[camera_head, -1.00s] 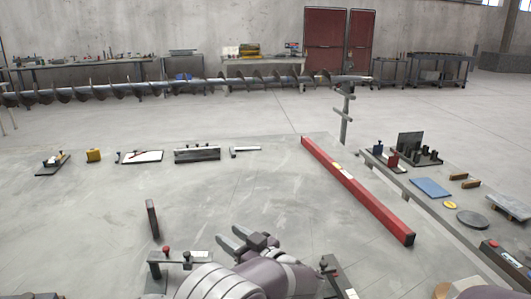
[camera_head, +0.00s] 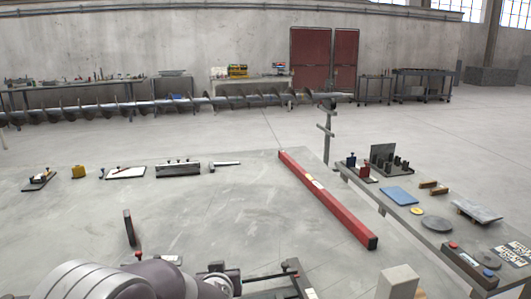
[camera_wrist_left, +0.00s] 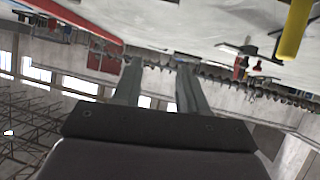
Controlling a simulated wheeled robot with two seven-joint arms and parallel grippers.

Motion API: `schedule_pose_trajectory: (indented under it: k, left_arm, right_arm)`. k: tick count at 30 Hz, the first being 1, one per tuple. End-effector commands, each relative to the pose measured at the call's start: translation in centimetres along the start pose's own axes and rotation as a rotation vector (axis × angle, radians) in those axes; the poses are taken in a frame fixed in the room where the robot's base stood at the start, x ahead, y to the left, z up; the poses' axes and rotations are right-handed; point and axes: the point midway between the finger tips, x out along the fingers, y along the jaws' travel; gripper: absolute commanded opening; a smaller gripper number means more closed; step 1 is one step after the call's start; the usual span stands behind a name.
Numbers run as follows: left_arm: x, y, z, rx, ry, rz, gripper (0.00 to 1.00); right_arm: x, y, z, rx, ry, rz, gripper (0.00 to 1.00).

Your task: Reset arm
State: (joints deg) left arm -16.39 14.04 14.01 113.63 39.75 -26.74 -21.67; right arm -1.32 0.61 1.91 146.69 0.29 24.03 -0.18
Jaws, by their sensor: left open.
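My left arm enters the head view at the bottom left, low over the near edge of the grey table (camera_head: 235,215). In that view its fingers cannot be made out. In the left wrist view, my left gripper (camera_wrist_left: 158,64) has its two fingers apart with nothing between them. That view is upside down, with the table top along its upper edge and the roof windows below. My right gripper is not in view.
A long red bar (camera_head: 328,200) lies on the table's right part. A side bench (camera_head: 440,238) is right. An auger (camera_head: 180,105) spans behind. The table's middle is clear.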

Motion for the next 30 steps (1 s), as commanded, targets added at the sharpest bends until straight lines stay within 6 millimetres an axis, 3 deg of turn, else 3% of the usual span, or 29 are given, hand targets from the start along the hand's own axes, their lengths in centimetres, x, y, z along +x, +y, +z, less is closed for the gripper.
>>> schedule_pose_trajectory:
  k: [6,9,14,15,21,25,30]
  left_arm:
    - [-8.3,-5.2,11.1,0.077,-0.51,0.084,0.42]
    - [-12.4,-7.7,15.1,0.106,-0.699,0.063,0.42]
    - [-19.2,-11.6,19.9,0.143,-0.957,-0.009,0.42]
    - [-20.8,-11.1,16.4,0.144,-0.951,-0.006,0.42]
    - [-23.9,-10.5,10.7,0.146,-0.949,-0.002,0.42]
    - [-24.8,-10.3,9.0,0.146,-0.948,-0.002,0.42]
    - [-24.6,-10.3,9.2,0.146,-0.947,-0.001,0.42]
  right_arm:
    - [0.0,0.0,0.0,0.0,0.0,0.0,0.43]
    - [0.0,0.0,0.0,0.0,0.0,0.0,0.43]
    - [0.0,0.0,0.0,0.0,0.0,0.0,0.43]
    - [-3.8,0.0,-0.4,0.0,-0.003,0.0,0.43]
    - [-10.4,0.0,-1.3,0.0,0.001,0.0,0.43]
    - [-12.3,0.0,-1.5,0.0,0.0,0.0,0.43]
    - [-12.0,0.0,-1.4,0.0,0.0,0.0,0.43]
